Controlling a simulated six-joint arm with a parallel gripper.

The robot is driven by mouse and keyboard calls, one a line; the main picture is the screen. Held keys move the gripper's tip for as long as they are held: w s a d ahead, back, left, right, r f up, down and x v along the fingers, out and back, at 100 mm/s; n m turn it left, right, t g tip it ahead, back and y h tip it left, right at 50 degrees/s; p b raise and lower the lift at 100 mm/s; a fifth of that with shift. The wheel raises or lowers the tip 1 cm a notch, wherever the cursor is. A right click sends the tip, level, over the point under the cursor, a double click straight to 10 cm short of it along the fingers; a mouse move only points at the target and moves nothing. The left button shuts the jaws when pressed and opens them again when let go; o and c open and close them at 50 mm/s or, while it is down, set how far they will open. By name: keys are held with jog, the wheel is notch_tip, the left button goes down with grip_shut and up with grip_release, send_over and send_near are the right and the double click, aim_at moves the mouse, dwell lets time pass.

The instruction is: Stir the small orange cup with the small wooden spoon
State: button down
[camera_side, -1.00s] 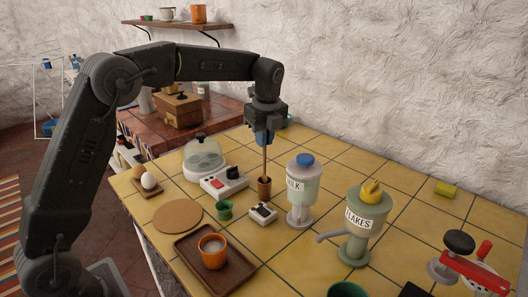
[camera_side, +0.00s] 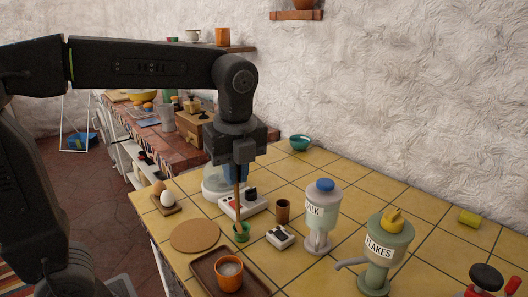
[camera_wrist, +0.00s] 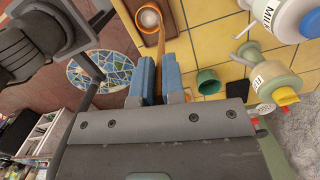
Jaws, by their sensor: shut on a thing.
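The small orange cup (camera_side: 229,281) stands upright on a dark wooden tray (camera_side: 205,273) and has pale contents. My gripper (camera_side: 237,178) is shut on the small wooden spoon (camera_side: 238,203), which hangs about vertical with its handle between the blue fingers. In the wrist view the spoon (camera_wrist: 161,40) extends from the fingers (camera_wrist: 158,78) toward the orange cup (camera_wrist: 150,31). I cannot tell its exact depth.
An empty brown cup (camera_side: 283,211) stands right of the spoon. A switch box (camera_side: 245,207), a small black-and-white device (camera_side: 280,237), a milk dispenser (camera_side: 320,213) and a flakes dispenser (camera_side: 380,250) are near. A round cork mat (camera_side: 195,236) lies left.

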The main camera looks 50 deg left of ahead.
jog(key=s+f, duration=0.3)
jog(key=f, duration=0.8)
jog(key=shift+s+d+f, duration=0.15)
jog(key=shift+s+d, duration=0.05)
dwell(0.4)
jog(key=shift+a, duration=0.25)
dwell(0.4)
jog(key=shift+d, duration=0.25)
dwell(0.6)
